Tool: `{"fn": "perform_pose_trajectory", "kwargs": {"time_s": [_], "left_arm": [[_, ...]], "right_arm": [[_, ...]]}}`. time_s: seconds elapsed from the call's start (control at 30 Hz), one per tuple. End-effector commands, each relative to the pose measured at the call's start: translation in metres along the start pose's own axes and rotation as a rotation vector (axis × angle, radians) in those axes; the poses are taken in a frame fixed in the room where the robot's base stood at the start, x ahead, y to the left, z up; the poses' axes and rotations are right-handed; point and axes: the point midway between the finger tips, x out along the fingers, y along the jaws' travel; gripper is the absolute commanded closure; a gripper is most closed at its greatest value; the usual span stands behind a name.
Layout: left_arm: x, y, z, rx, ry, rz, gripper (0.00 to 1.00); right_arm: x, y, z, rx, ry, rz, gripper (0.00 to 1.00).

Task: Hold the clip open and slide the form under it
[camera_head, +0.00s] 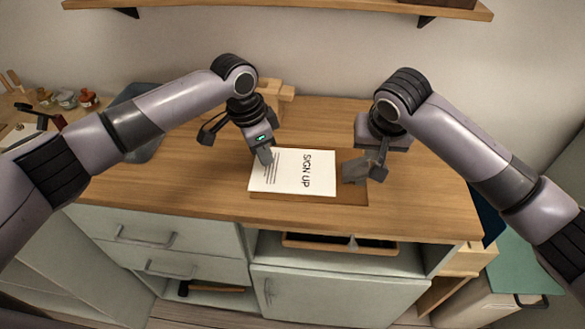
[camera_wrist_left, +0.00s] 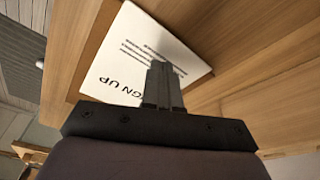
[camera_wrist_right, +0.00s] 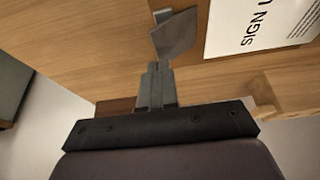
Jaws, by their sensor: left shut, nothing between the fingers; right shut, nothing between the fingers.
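The form (camera_head: 295,172) is a white sheet with "SIGN UP" printed on it. It lies mostly on a brown clipboard (camera_head: 352,197), with its printed heading end facing the clip. The grey metal clip (camera_head: 353,171) is at the right end of the board, a small gap from the form's edge. My left gripper (camera_head: 266,158) is shut and empty, its tips over the form's left part; touching is unclear. The left wrist view shows the form (camera_wrist_left: 130,55) under the fingertips (camera_wrist_left: 160,75). My right gripper (camera_head: 379,174) is shut and empty, right beside the clip, also in the right wrist view (camera_wrist_right: 175,35).
The wooden countertop (camera_head: 200,190) is clear in front and at the right. Wooden blocks (camera_head: 275,88) stand behind my left gripper. A grey-blue bin (camera_head: 142,150) and small jars (camera_head: 67,99) are at the left. A shelf (camera_head: 300,6) hangs above.

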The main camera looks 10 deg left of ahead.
Motion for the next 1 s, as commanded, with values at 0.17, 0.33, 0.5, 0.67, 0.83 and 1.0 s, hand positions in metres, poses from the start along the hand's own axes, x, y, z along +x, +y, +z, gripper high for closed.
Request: {"fn": "perform_pose_trajectory", "kwargs": {"time_s": [0.17,0.33,0.5,0.67,0.83,1.0], "left_arm": [[0.0,0.0,0.0,0.0,0.0,0.0,1.0],[0.0,0.0,0.0,0.0,0.0,0.0,1.0],[0.0,0.0,0.0,0.0,0.0,0.0,1.0],[0.0,0.0,0.0,0.0,0.0,0.0,1.0],[0.0,0.0,0.0,0.0,0.0,0.0,1.0],[0.0,0.0,0.0,0.0,0.0,0.0,1.0]], "right_arm": [[0.0,0.0,0.0,0.0,0.0,0.0,1.0],[0.003,0.0,0.001,0.0,-0.001,0.0,1.0],[0.006,0.0,0.002,0.0,-0.001,-0.001,1.0],[0.009,0.0,0.004,0.0,-0.001,0.0,1.0],[0.012,0.0,0.005,0.0,-0.001,0.0,1.0],[0.012,0.0,0.005,0.0,-0.001,0.0,1.0]]}}
